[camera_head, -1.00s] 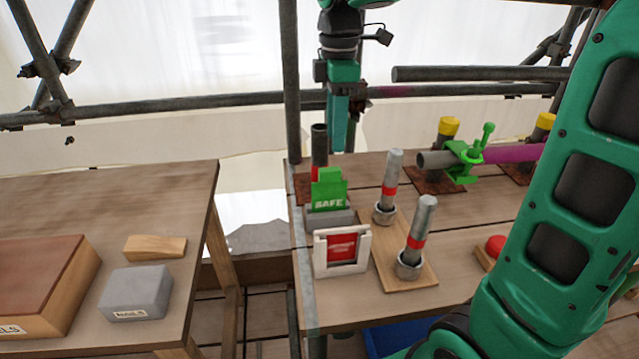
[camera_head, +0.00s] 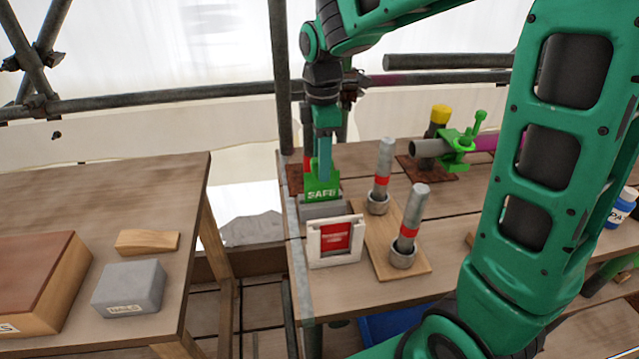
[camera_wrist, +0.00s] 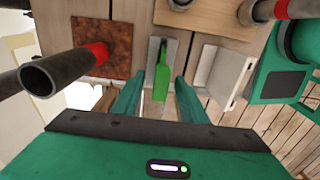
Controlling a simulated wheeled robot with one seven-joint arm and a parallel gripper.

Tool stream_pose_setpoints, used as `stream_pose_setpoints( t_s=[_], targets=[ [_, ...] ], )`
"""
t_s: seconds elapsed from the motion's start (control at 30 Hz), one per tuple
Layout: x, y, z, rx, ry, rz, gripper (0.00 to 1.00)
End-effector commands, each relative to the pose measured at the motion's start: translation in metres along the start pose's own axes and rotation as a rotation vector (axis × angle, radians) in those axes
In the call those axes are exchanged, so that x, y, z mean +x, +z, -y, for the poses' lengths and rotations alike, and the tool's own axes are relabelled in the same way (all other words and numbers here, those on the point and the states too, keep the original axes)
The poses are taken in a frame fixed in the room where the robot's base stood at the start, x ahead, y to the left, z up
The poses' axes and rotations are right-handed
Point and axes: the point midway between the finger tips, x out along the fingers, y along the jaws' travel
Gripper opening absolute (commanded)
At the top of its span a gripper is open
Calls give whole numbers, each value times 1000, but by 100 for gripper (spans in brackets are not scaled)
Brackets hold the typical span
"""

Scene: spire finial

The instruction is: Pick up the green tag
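The green tag (camera_head: 321,191), marked SAFE, stands upright in a grey block (camera_head: 323,212) near the left edge of the right-hand bench. My gripper (camera_head: 324,172) points down at the tag from above, its fingers overlapping the tag's top in the head view. In the wrist view the tag (camera_wrist: 162,77) shows edge-on between the two spread fingers of my gripper (camera_wrist: 158,88), with a gap on each side. The gripper is open and holds nothing. The tag's upper part is partly hidden by the fingers in the head view.
A white frame with a red card (camera_head: 335,238) stands just in front of the tag. Two grey posts with red bands (camera_head: 411,222) stand on a wooden board to the right. A dark pipe (camera_wrist: 62,72) rises on a rusty plate beside the tag. The left bench (camera_head: 100,185) is separate.

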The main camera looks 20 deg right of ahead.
Motion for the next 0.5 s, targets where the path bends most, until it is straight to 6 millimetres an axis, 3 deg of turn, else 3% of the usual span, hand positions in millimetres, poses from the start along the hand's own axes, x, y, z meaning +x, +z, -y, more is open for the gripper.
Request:
stream_pose_setpoints(
  t_s=[0.23,0.4,0.5],
  targets=[
    [1,0,0,0,1,0,37],
    [1,0,0,1,0,0,0],
    [1,0,0,1,1,0,0]
  ],
)
